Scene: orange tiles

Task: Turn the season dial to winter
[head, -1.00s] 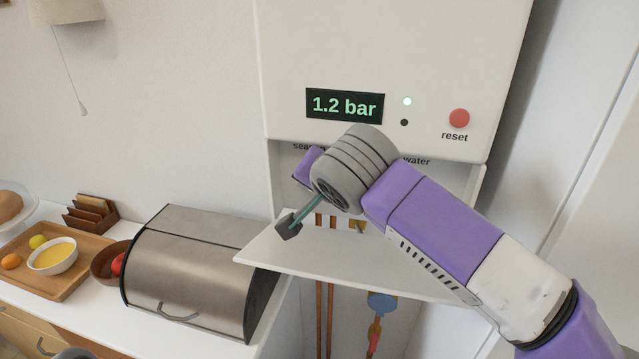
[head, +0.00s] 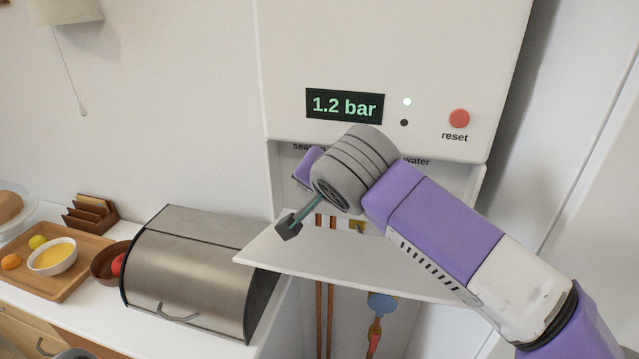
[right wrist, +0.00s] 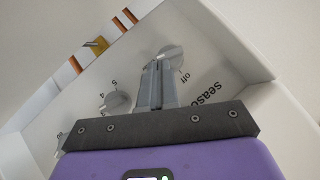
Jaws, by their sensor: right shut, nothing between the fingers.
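The boiler's season dial (right wrist: 172,56) is a pale grey knob on the control panel, by the printed words "off" and "season" in the right wrist view. My right gripper (right wrist: 158,66) is shut and empty, with its fingertips right at the dial and covering part of it. I cannot tell whether they touch it. The dial's setting is hard to read and no "winter" mark is visible. In the head view, my right wrist and arm cover the dial, the fingers and part of the "season" label. My left gripper is not clearly in view.
A second dial (right wrist: 118,101) with numbers sits beside the season dial. The boiler (head: 400,50) has a "1.2 bar" display (head: 345,106) and a red reset button (head: 459,118). An open white flap (head: 290,252) juts out below, above copper pipes. A steel bread bin (head: 190,275) stands at left.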

